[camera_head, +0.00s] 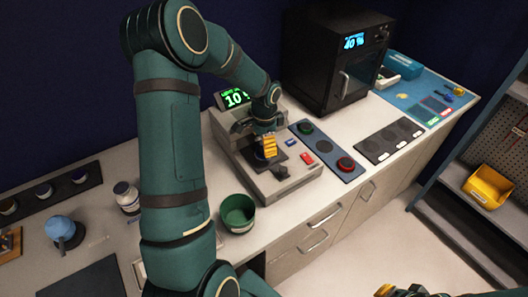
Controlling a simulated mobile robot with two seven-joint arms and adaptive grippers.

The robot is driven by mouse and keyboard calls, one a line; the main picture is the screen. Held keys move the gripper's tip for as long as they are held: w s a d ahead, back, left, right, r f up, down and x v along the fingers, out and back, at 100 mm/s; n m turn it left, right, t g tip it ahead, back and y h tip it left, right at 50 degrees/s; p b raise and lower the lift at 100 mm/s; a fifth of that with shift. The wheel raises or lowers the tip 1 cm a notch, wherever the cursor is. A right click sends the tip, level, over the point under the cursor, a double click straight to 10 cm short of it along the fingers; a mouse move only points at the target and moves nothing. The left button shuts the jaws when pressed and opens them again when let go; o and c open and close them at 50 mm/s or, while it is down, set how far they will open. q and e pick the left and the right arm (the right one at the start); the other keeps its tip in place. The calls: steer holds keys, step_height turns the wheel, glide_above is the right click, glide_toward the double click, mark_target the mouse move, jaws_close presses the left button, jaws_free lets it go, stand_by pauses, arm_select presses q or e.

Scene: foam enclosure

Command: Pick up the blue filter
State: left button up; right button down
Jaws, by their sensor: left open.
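My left gripper (266,148), with yellow fingers, is open over the dark plate of a grey machine (282,186) with a green lit display (234,97). I cannot make out a blue filter between or under its fingers; that spot is small and partly hidden. A light-blue rounded object (60,227) stands on the counter at the left, away from the gripper; I cannot tell whether it is the filter. My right gripper (402,290) shows only in part at the bottom edge, and its fingers are not clear.
A green cup (238,212) and a white jar (126,196) stand left of the machine. A blue-grey panel (324,147) with green and red round parts lies at its right. A black oven-like box (331,62) stands behind. A yellow bin (488,187) sits on the right shelf.

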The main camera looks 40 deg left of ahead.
arm_select(q)
step_height(320, 180, down, 4)
steer(key=shift+w+a+r, duration=0.1)
steer(key=shift+r, duration=0.1)
steer(key=shift+r, duration=0.15)
steer(key=c, duration=1.1)
